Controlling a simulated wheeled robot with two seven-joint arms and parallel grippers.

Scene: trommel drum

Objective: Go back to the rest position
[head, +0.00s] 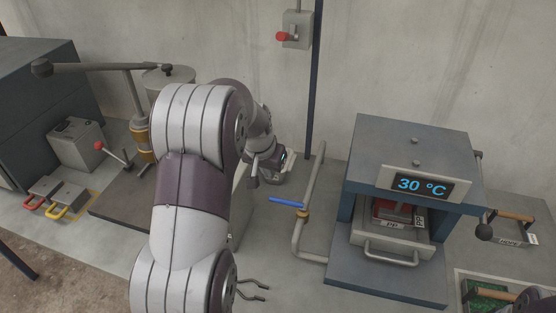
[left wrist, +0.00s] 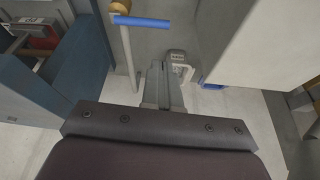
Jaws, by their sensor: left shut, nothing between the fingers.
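My left arm rises through the middle of the head view and bends over at the top. My left gripper (head: 272,178) is partly hidden behind the forearm, left of the blue-handled valve (head: 286,202). In the left wrist view my left gripper's fingers (left wrist: 162,88) are together, with nothing seen between them. The valve's blue handle (left wrist: 143,21) shows beyond them.
A press (head: 414,150) reading 30 °C stands right of the valve's pipe (head: 299,240). A lever device (head: 140,110) stands left of my arm, near a grey box (head: 76,144). A red-handled switch (head: 297,30) is on the wall. Bare bench shows between pipe and press.

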